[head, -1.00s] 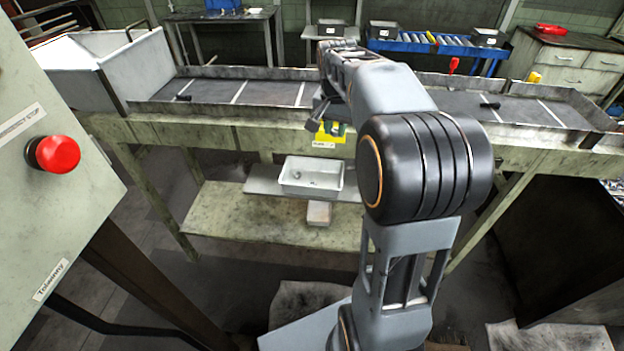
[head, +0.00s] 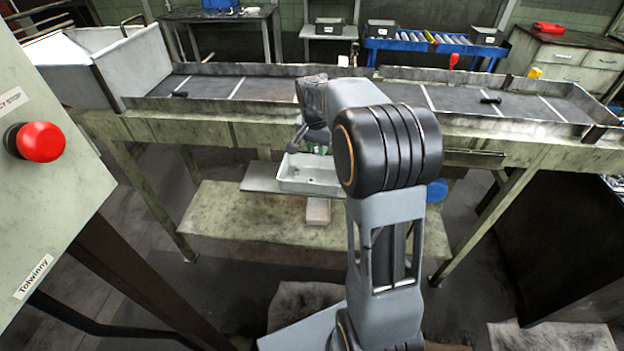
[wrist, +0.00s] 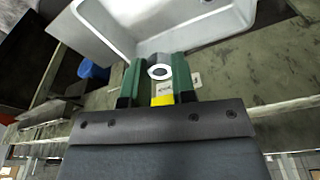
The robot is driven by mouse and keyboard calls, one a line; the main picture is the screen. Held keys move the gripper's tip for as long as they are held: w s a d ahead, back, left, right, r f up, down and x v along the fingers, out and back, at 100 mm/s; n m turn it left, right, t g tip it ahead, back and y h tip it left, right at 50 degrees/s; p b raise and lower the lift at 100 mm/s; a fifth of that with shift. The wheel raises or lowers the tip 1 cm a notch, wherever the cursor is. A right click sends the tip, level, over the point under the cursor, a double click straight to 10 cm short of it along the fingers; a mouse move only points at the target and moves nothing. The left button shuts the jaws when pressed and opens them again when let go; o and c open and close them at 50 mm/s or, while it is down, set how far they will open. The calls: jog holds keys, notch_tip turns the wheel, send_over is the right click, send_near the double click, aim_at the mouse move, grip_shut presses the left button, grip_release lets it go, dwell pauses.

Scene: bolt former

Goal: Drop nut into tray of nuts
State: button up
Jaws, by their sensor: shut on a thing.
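My gripper (wrist: 159,76) has green fingers and is shut on a pale ring-shaped nut (wrist: 160,72) with a dark hole, seen between the fingertips in the wrist view. The white tray (wrist: 205,30) lies just beyond the fingertips there, apart from the nut. In the head view, the tray (head: 290,186) stands on a shelf under the conveyor bench, partly behind my arm. My gripper is mostly hidden there, with a little green showing above the tray. I cannot make out what lies in the tray.
The conveyor bench (head: 240,132) runs across above the shelf (head: 240,222). A small block (head: 318,210) sits in front of the tray. A blue container (head: 437,191) is right of my arm. A control box with a red button (head: 41,142) stands close at the left.

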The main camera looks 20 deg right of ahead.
jog(key=shift+f, duration=0.15)
jog(key=o, duration=1)
jog(key=r, duration=0.4)
jog(key=s+a+r, duration=0.1)
jog(key=r, duration=0.8)
jog(key=shift+s+a+r+p, duration=0.2)
jog(key=shift+a+r+p, duration=0.1)
jog(key=shift+r+p, duration=0.05)
jog(key=s+a+f+n, duration=0.3)
jog(key=s+f, duration=0.1)
jog(key=s, duration=0.2)
jog(key=s+a+f+n+t+y, duration=0.1)
jog(key=s+a+f+n, duration=0.2)
jog(key=s, duration=0.4)
jog(key=s+a+f+n+t, duration=0.1)
jog(key=s+a+f+n, duration=0.2)
jog(key=s+f, duration=0.2)
jog(key=shift+s+n, duration=0.4)
jog(key=shift+s, duration=0.85)
